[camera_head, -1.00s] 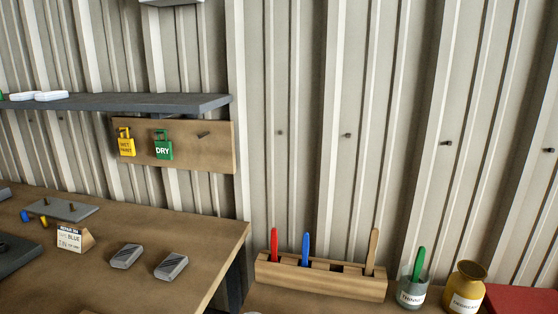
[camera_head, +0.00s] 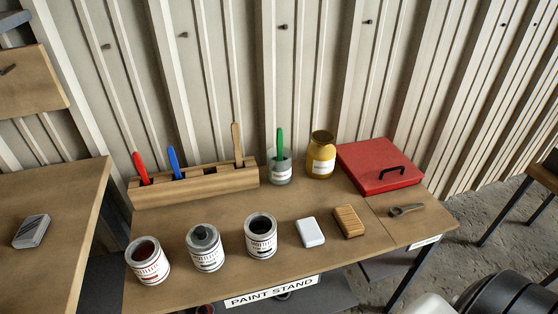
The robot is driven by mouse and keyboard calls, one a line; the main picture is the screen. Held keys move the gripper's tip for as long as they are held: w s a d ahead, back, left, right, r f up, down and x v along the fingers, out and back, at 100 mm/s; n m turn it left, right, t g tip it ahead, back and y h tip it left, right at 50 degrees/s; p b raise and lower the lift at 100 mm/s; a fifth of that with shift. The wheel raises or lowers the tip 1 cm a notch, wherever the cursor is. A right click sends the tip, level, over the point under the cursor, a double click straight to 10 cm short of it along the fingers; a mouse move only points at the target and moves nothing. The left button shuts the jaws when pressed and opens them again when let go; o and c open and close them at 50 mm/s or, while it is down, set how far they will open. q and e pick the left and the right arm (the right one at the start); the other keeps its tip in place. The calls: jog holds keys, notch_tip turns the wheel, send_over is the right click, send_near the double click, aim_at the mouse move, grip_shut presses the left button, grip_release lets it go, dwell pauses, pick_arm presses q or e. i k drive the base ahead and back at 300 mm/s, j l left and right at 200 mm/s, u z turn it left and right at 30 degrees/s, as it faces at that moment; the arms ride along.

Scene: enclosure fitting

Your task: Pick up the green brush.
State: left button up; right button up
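The green brush (camera_head: 280,145) stands nearly upright in a small grey jar (camera_head: 281,175) at the back of the paint stand, its green handle upward and its lower end hidden in the jar. The jar is between the wooden brush rack (camera_head: 195,184) and a yellow jar (camera_head: 320,158). Neither of my grippers is in view.
A red brush (camera_head: 141,168), a blue brush (camera_head: 175,162) and a wooden-handled tool (camera_head: 237,145) stand in the rack. Paint cans (camera_head: 261,238), a white block (camera_head: 310,232) and a wooden block (camera_head: 348,221) stand in front. A red case (camera_head: 379,167) is right.

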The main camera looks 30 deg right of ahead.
aim_at(279, 142)
jog(key=l+u, duration=0.2)
jog(key=l, duration=0.55)
jog(key=k+l+u, duration=0.2)
jog(key=l, duration=0.5)
jog(key=i+l, duration=0.05)
